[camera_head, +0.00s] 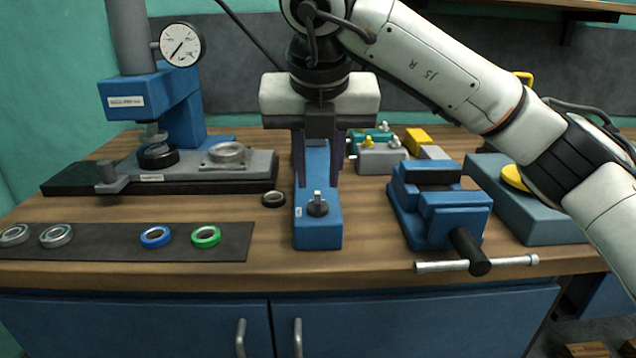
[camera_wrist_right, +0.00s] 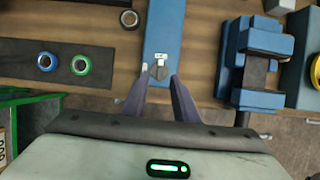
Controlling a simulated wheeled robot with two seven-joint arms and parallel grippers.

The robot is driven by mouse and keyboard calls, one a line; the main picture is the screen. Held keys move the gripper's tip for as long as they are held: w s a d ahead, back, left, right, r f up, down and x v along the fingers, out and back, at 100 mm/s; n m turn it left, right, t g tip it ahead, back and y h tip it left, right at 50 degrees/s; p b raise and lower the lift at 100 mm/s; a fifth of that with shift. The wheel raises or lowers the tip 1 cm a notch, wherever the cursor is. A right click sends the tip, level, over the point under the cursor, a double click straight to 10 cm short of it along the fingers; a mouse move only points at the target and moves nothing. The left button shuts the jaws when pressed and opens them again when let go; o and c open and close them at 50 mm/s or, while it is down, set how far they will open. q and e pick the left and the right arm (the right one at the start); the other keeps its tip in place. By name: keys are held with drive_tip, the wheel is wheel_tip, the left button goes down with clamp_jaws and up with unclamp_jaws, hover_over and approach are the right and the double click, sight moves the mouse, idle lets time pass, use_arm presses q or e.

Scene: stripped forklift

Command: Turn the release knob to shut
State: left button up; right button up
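The release knob (camera_head: 318,206) is a small dark round knob with a pale upright grip. It sits on top of the front part of a blue block (camera_head: 318,233). In the right wrist view the knob (camera_wrist_right: 161,66) shows between the fingertips, with a gap on each side. My right gripper (camera_head: 318,183) points down over the blue block, its two dark purple fingers apart and nothing held. Its fingertips (camera_wrist_right: 159,72) look just above or beside the knob; I cannot tell the exact height. My left gripper is not in view.
A blue vise (camera_head: 440,205) with a handle stands right of the block. A press with a dial gauge (camera_head: 181,45) stands at the left. A dark mat (camera_head: 110,245) holds several rings, and a dark ring (camera_head: 273,199) lies just left of the block.

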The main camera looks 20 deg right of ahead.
drive_tip(key=p+v, duration=0.1)
drive_tip(key=v, duration=0.5)
idle(0.3)
